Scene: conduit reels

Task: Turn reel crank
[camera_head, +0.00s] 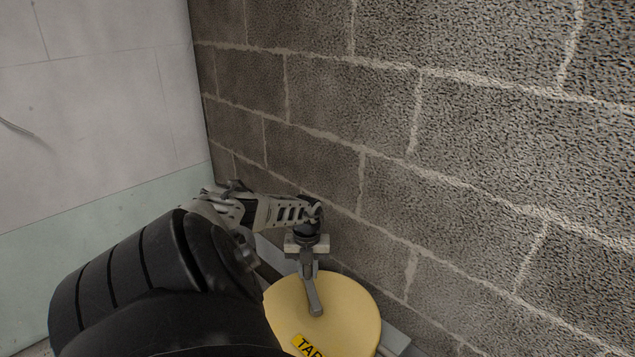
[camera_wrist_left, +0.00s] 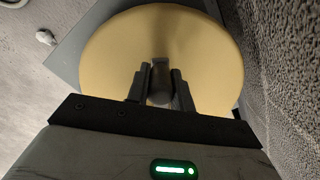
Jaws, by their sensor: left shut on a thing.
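The reel (camera_head: 345,307) is a yellow disc with a yellow and black label at the bottom of the head view. Its dark grey crank (camera_head: 314,297) runs from the middle of the disc up to my left gripper (camera_head: 308,236). In the left wrist view the reel (camera_wrist_left: 110,58) fills the middle. There my left gripper (camera_wrist_left: 159,82) has its two dark fingers on either side of the crank's dark handle (camera_wrist_left: 159,96) and is shut on it. My fingers partly hide the handle. My right gripper is not in view.
A rough grey block wall (camera_head: 480,150) stands close on the right of the reel. A pale panelled wall (camera_head: 100,90) is at the left. A grey plate (camera_wrist_left: 72,50) lies under the reel. A small white object (camera_wrist_left: 45,37) is on the floor.

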